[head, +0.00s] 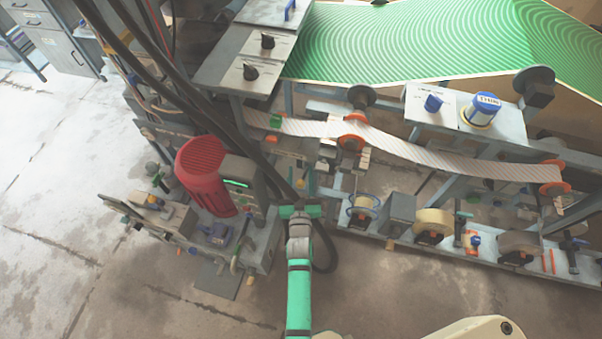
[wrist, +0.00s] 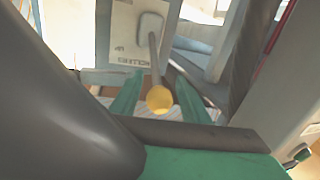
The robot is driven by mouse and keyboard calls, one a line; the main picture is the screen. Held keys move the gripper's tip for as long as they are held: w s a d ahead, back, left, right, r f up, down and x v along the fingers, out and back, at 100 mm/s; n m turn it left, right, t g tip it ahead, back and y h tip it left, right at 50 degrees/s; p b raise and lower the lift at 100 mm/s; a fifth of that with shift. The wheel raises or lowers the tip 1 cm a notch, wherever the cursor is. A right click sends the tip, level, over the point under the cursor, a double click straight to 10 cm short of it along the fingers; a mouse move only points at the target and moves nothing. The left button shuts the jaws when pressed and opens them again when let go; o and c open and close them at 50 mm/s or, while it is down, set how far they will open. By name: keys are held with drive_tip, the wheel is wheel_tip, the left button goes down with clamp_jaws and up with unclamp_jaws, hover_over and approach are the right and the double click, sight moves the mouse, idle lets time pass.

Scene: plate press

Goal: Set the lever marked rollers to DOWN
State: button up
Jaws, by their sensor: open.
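The lever (wrist: 154,58) marked rollers is a grey rod with a yellow ball knob (wrist: 159,97), on a pale plate (wrist: 122,35) in the wrist view. The plate's lettering appears upside down there, and a short mark beside the lever looks like UP. The rod runs from its pivot toward the bottom of the picture. My gripper (wrist: 160,82) is open, with a green finger on each side of the knob. Contact with the knob cannot be told. In the head view my gripper (head: 300,211) is beside the press's lower frame, and I cannot make out the lever there.
A red motor (head: 203,175) stands left of my gripper. Dark cables (head: 215,110) hang close above it. A striped paper web (head: 420,153) and a lower rail with rollers (head: 435,240) extend to the right. The concrete floor (head: 70,240) is clear at left.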

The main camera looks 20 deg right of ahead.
drive_tip(key=shift+w+d, duration=0.1)
drive_tip(key=shift+w, duration=0.15)
drive_tip(key=shift+c, duration=0.7)
drive_tip(key=shift+w, duration=0.1)
clamp_jaws()
drive_tip(key=shift+d, duration=0.1)
